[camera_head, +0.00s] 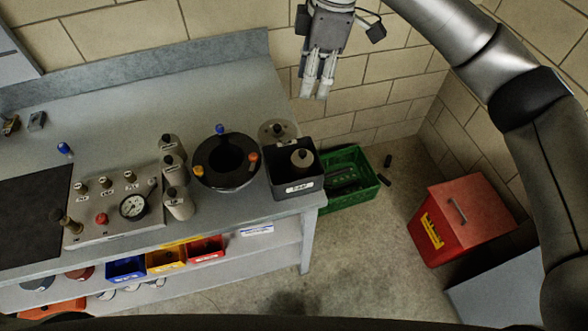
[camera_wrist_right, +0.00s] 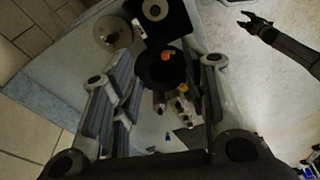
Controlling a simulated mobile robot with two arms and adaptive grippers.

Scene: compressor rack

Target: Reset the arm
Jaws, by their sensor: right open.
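My right gripper (camera_head: 319,90) is raised at the top of the head view, in front of the block wall, with my right arm curving in from the right. Its fingers are open and empty, and frame the lower part of the right wrist view (camera_wrist_right: 158,105). It is apart from the bench and everything on it. My left gripper does not show in the head view. A dark gripper, apparently my left one (camera_wrist_right: 253,22), shows at the upper right of the right wrist view; its jaw state is unclear.
The grey bench (camera_head: 225,85) holds a control panel (camera_head: 112,225), several grey cylinders, a black round bowl (camera_head: 227,163) and a black box (camera_head: 295,190) with a grey part inside. A green crate (camera_head: 348,205) and red box (camera_head: 440,245) stand on the floor.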

